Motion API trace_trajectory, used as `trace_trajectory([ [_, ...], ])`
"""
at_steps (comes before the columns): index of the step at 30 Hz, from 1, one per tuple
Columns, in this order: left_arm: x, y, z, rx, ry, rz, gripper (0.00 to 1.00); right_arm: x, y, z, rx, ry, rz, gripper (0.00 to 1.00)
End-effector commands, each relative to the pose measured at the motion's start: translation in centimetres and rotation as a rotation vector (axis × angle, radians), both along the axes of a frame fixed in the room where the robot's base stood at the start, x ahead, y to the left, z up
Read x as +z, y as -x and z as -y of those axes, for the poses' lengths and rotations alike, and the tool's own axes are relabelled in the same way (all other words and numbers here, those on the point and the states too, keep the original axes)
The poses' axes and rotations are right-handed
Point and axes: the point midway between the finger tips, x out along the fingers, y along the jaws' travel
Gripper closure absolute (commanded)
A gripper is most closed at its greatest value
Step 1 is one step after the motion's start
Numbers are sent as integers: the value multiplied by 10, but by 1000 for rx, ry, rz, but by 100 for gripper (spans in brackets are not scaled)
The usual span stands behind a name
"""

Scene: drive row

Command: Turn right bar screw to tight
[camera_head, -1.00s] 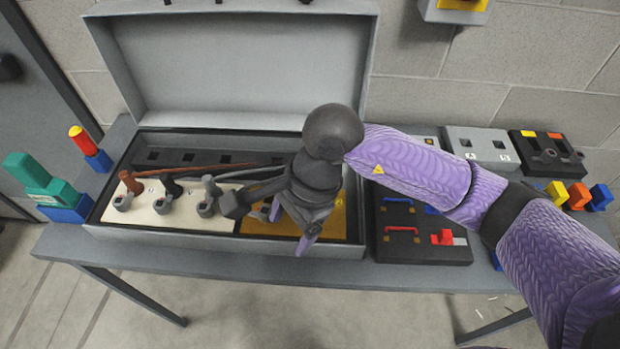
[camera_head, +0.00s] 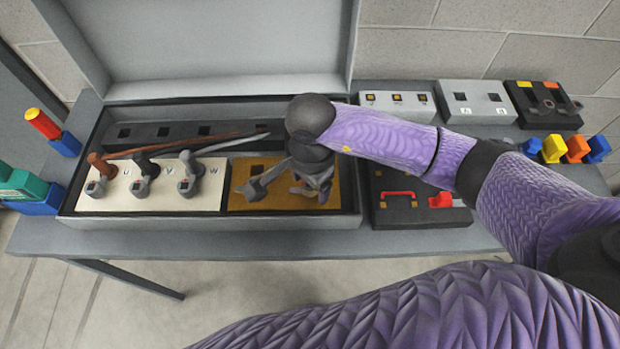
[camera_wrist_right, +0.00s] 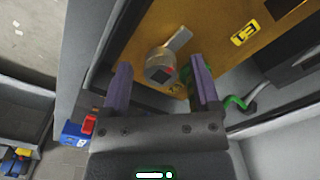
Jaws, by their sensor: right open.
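My right gripper (camera_head: 318,194) is over the mustard panel (camera_head: 240,202) at the right end of the open grey case. In the right wrist view its two purple fingers (camera_wrist_right: 160,76) are apart. In the head view the gripper mostly hides this screw. A yellow label (camera_wrist_right: 245,33) is beside it. My left gripper is not in view.
The cream panel (camera_head: 120,203) holds several grey terminals with brown, black and grey cables, beside letters such as U, V and W. A black panel with a red handle (camera_head: 398,194) stands right of the case. The case's front rim (camera_head: 200,222) and raised lid (camera_head: 215,50) bound the space.

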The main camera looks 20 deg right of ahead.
Motion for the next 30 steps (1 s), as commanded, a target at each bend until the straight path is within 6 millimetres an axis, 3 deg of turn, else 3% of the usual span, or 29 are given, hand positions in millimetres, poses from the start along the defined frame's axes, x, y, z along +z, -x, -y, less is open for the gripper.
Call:
trace_trajectory([
  [1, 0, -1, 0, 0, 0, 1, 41, 0, 0, 0, 0, 0, 0, 25],
  [12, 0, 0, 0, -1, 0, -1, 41, 0, 0, 0, 0, 0, 0, 100],
  [22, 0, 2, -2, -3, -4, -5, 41, 1, 0, 0, -54, 0, 1, 100],
  [30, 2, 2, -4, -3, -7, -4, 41, 1, 0, 0, -249, 0, 1, 100],
])
